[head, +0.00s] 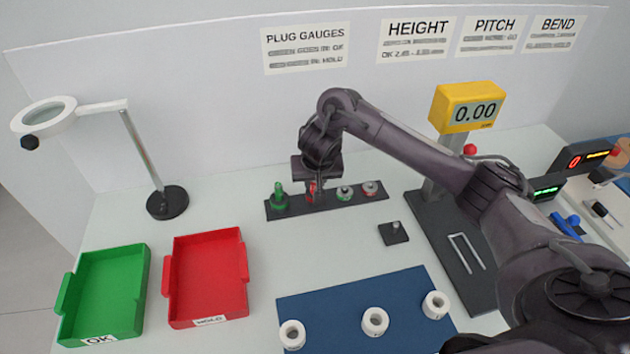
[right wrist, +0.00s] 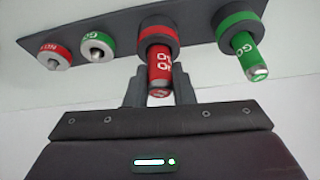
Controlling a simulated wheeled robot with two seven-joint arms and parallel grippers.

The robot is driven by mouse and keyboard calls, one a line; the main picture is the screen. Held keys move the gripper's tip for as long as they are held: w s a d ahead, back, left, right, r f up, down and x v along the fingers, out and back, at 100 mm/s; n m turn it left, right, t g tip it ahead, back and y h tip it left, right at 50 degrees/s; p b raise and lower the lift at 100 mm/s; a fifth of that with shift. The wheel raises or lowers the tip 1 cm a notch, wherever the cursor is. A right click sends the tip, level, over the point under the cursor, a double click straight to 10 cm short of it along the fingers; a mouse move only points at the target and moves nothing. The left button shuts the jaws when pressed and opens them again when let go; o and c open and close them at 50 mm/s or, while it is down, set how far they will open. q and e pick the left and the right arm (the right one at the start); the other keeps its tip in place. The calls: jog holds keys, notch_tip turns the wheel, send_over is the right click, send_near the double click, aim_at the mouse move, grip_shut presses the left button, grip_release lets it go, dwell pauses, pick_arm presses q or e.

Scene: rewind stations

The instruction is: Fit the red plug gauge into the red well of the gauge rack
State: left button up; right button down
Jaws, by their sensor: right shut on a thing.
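The red plug gauge (right wrist: 159,68) stands at the red-banded well (right wrist: 157,33) of the dark gauge rack (head: 325,203). In the right wrist view its far end meets the well; I cannot tell how deep it sits. My right gripper (head: 312,190) is above the rack, with its fingers (right wrist: 159,92) shut on the red gauge near its free end. The gripper hides part of the gauge in the head view. A green plug gauge (head: 279,197) stands upright in the green-banded well beside it. My left gripper is not in view.
A green-ringed piece (head: 345,193) and a red-ringed piece (head: 371,188) sit on the rack to the right. A magnifier lamp (head: 165,203), a green tray (head: 105,290) and a red tray (head: 208,275) stand left. A blue mat (head: 335,305) holds white rolls. The height gauge (head: 466,107) stands right.

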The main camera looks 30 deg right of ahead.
jog(key=shift+f, duration=0.15)
jog(key=c, duration=1.2)
grip_release()
jog(key=shift+c, duration=0.2)
jog(key=p+v, duration=0.9)
jog(key=v, duration=0.3)
